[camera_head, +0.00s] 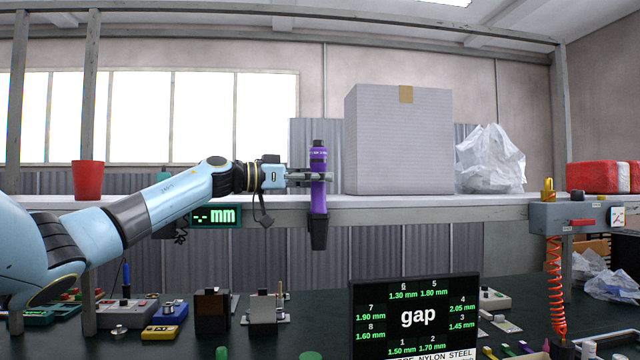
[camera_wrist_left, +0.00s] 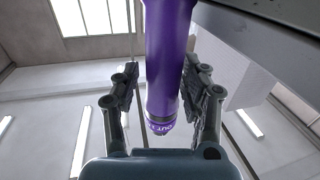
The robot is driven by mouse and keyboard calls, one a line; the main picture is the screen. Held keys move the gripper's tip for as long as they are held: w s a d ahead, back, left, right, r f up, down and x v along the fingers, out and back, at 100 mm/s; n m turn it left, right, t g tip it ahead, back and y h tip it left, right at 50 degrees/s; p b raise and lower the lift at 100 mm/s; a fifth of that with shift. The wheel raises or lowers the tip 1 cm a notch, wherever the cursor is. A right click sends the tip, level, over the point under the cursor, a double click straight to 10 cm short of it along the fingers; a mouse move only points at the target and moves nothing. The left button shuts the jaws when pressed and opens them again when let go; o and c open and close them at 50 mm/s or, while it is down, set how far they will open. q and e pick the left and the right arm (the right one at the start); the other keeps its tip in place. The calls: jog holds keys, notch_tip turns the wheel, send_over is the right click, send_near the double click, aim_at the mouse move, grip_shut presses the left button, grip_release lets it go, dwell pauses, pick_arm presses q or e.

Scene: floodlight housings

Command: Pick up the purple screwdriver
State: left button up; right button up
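The purple screwdriver (camera_head: 318,196) stands upright at the shelf's front edge, its lower end in a black holder (camera_head: 318,234). My left gripper (camera_head: 322,178) reaches in from the left, with its fingers around the upper body of the screwdriver. In the left wrist view the purple body (camera_wrist_left: 168,60) runs between the two fingers (camera_wrist_left: 160,88). A gap shows between it and the left finger; the right finger is very close, and I cannot tell if it touches. My right gripper is not in view.
A big grey box (camera_head: 400,140) and a clear plastic bag (camera_head: 490,160) stand on the shelf (camera_head: 270,203) to the right, a red cup (camera_head: 88,180) to the left. A gap display (camera_head: 415,315) and several tools crowd the dark bench below.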

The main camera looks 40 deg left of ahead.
pick_arm(q)
grip_shut()
jog(key=shift+r, duration=0.1)
